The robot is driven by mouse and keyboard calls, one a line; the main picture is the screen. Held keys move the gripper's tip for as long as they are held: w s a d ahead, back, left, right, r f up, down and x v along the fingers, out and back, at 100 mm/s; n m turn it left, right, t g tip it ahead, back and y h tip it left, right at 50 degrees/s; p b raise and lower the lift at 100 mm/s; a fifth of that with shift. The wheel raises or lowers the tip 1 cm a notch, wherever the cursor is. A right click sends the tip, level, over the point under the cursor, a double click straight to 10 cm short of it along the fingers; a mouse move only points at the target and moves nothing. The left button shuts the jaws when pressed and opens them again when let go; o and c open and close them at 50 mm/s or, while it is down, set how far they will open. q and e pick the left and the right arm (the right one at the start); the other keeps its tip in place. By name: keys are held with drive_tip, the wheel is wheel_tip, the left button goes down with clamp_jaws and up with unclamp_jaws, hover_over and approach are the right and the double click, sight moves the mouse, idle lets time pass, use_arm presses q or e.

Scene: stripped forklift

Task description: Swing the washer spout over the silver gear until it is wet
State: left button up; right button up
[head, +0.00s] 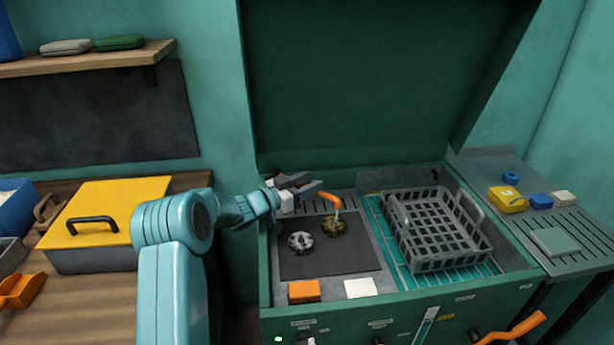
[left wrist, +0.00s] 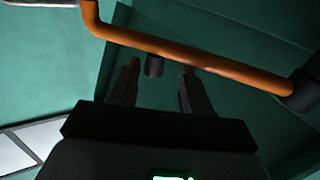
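The orange washer spout (head: 328,196) curves over the washer basin, and its outlet end hangs above a brownish-gold gear (head: 334,227). A pale blue streak shows below the outlet. The silver gear (head: 300,242) lies to the left of it on the dark mat, not under the outlet. My left gripper (head: 308,186) is beside the spout's left part, fingers apart. In the left wrist view the spout (left wrist: 190,58) crosses just beyond the open fingers (left wrist: 158,85), with a dark knob (left wrist: 154,66) between them. Contact cannot be told. My right gripper is out of view.
A grey wire basket (head: 437,230) stands in the basin's right side. An orange block (head: 304,291) and a white block (head: 361,288) sit at the front rim. The raised lid (head: 370,80) stands behind. A yellow-lidded box (head: 100,215) is on the left bench.

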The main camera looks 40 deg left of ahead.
use_arm(q)
wheel_tip(320, 180, up, 20)
drive_tip(key=p, duration=0.2)
drive_tip(key=shift+p, duration=0.3)
